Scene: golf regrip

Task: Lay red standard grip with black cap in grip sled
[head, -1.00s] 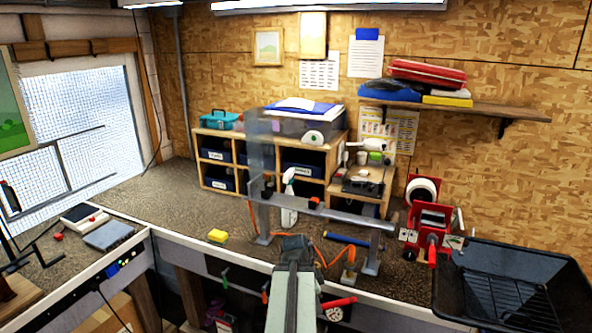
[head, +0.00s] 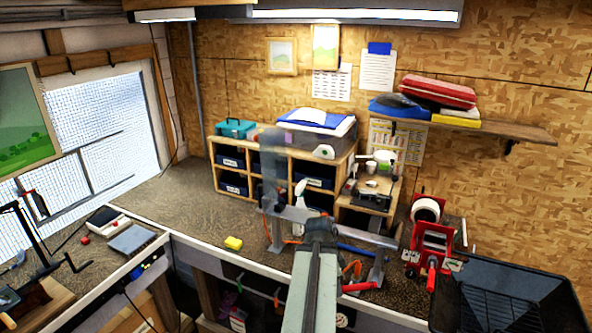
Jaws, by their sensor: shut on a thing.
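My gripper (head: 320,232) is at the far end of my pale arm, over the front of the workbench, seen from behind. Its fingers are hidden by the arm. The red grip (head: 361,286) sticks out to the right of my arm, lying roughly level near the bench's front edge, and moves along with the arm. Its other end is hidden behind the arm, and I cannot make out the black cap. I cannot surely pick out the grip sled; my arm covers part of the bench there.
A grey beam on legs (head: 376,268) stands just behind my gripper. A blue bar (head: 355,249) lies near it. To the right are a red tape dispenser (head: 432,245) and a black tray (head: 510,300).

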